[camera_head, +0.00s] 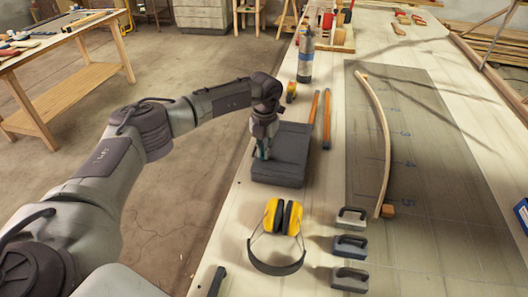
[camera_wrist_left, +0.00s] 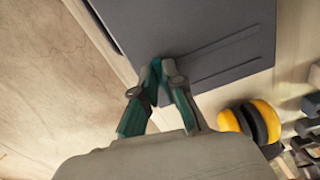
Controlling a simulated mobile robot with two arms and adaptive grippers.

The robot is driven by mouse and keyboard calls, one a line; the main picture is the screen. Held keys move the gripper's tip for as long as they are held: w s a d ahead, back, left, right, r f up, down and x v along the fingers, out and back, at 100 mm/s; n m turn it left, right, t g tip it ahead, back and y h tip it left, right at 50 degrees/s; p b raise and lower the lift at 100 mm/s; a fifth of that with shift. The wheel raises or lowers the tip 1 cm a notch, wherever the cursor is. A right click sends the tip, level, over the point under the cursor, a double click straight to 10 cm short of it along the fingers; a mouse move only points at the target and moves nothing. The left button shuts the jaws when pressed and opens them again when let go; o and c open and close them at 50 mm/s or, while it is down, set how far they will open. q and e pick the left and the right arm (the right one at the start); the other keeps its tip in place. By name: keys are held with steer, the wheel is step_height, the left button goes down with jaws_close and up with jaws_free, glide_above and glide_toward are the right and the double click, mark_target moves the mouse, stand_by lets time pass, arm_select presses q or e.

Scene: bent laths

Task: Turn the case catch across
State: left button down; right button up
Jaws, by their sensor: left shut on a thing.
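A dark grey case (camera_head: 283,158) lies closed on the long pale bench, near its left edge. My left gripper (camera_head: 263,150) comes down over the case's left side. In the left wrist view the case (camera_wrist_left: 210,30) fills the top, and my left gripper (camera_wrist_left: 160,68) is at its edge with the fingertips close together. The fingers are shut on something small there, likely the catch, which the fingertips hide. I cannot tell how the catch is turned. My right gripper is not in view.
Yellow ear defenders (camera_head: 283,217) lie in front of the case, with several grey-handled blocks (camera_head: 350,246) to their right. A bent lath (camera_head: 383,140) lies on the dark mat (camera_head: 430,150).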

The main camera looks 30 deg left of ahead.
arm_select(q)
steer(key=m+b, duration=0.2)
steer(key=m, duration=0.2)
steer(key=shift+f, duration=0.1)
steer(key=m+b, duration=0.1)
steer(key=m, duration=0.3)
steer(key=shift+b, duration=0.35)
steer(key=m+b, duration=0.1)
steer(key=m, duration=0.3)
steer(key=shift+m+b, duration=0.55)
steer(key=shift+m, duration=1.55)
steer(key=c, duration=1.3)
jaws_free()
steer(key=shift+o, duration=0.2)
